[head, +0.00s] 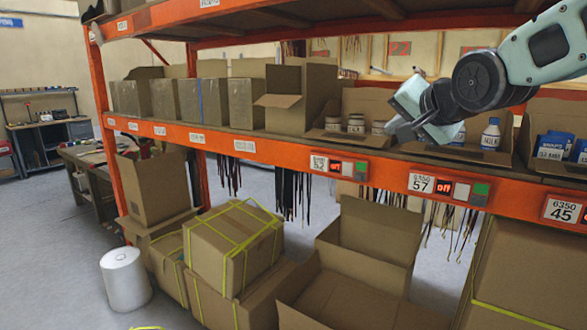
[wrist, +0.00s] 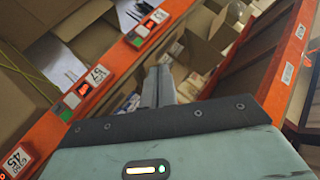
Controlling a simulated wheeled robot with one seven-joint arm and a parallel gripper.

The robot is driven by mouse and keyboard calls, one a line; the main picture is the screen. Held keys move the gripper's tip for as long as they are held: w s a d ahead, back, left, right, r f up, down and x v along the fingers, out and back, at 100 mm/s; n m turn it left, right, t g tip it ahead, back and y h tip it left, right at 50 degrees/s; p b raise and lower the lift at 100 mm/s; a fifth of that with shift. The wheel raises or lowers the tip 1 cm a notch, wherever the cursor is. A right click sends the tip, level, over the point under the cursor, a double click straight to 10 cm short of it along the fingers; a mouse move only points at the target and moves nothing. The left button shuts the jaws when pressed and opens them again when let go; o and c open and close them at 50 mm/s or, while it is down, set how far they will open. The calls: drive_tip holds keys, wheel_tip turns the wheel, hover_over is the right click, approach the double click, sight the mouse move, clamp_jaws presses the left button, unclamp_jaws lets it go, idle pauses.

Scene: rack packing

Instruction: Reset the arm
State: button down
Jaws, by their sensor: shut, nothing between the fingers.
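My gripper (head: 397,130) is in front of the middle shelf of the orange rack, at the right of the head view, near the shelf edge above the label reading 57. In the wrist view its fingers (wrist: 158,85) are together with nothing between them. Behind it in the head view is an open cardboard box with small jars (head: 356,124). Part of the box behind the gripper is hidden by my arm.
The orange shelf beam (head: 290,156) runs below the gripper, and an upper shelf (head: 270,18) is above it. Blue cartons (head: 553,144) stand at the right. Open boxes (head: 350,285) and strapped boxes (head: 233,245) stand below. A white roll (head: 124,279) stands on the floor at left.

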drive_tip(key=s+a+f+n+g+b, duration=0.1)
drive_tip(key=s+a+f+n+g, duration=0.15)
drive_tip(key=s+f, duration=0.2)
drive_tip(key=s+a+f+n+g+b, duration=0.1)
drive_tip(key=s+a+f, duration=0.2)
drive_tip(key=f, duration=0.3)
drive_tip(key=s+f+n+g+h+b, duration=0.1)
drive_tip(key=s+f+n+g, duration=0.3)
drive_tip(key=s+f, duration=0.6)
drive_tip(key=s+f+n+g+h+b, duration=0.1)
drive_tip(key=s+f+n+g, duration=0.4)
drive_tip(key=s, duration=1.1)
wheel_tip(320, 180, down, 5)
drive_tip(key=shift+s+r+n+h+b, duration=0.1)
drive_tip(key=shift+s+n+h+b, duration=0.2)
drive_tip(key=shift+n+b, duration=0.6)
